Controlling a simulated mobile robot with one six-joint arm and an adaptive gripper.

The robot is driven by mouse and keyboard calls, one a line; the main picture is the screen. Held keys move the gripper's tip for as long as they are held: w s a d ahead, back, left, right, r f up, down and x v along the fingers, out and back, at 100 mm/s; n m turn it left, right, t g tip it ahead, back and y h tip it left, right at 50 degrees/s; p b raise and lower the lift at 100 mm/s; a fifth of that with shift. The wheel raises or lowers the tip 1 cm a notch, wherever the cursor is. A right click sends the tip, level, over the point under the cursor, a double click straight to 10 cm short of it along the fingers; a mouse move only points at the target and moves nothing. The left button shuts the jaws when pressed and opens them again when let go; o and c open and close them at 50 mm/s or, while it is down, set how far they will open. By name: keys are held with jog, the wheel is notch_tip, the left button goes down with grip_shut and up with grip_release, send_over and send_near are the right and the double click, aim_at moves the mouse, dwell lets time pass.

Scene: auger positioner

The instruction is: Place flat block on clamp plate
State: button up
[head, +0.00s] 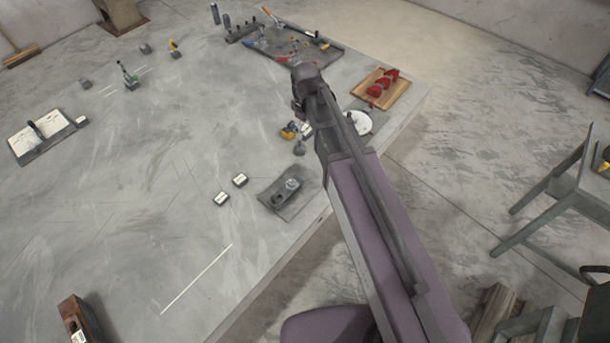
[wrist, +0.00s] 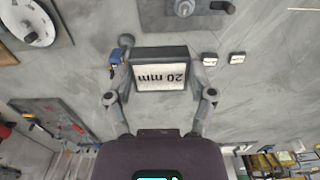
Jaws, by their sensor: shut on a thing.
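In the wrist view my gripper (wrist: 160,66) is shut on a flat block (wrist: 161,76) with dark edges and a pale face marked "20 mm". The block sits between the two fingers, with its marked face toward the camera. In the head view my arm hides most of the gripper and the block. A dark plate (head: 272,202) with a round grey fitting, which looks like the clamp plate, lies near the table's front edge. Part of it shows at the top of the wrist view (wrist: 210,8). The held block is apart from it.
Two small pale-faced blocks (head: 222,198) (head: 240,180) lie left of the plate. A white dial (head: 361,123) and a wooden board with red pieces (head: 380,93) are at the right. A dark tool tray (head: 290,45) is at the back. The table's middle is largely clear.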

jog(key=shift+d, duration=0.1)
jog(key=shift+w+f+n+b, duration=0.1)
jog(key=shift+f+n+b, duration=0.6)
jog(key=shift+f+b, duration=0.15)
notch_tip(320, 180, down, 15)
jog(key=w+n+b, duration=0.2)
jog(key=n+b, duration=1.3)
jog(key=n, duration=0.1)
jog(key=shift+w+a+n, duration=0.2)
jog(key=shift+a+n, duration=0.05)
jog(key=shift+n, duration=0.15)
jog(key=shift+r, duration=0.1)
jog(key=b, duration=0.6)
send_over(305, 177)
notch_tip(305, 177, down, 6)
jog(key=shift+f, duration=0.2)
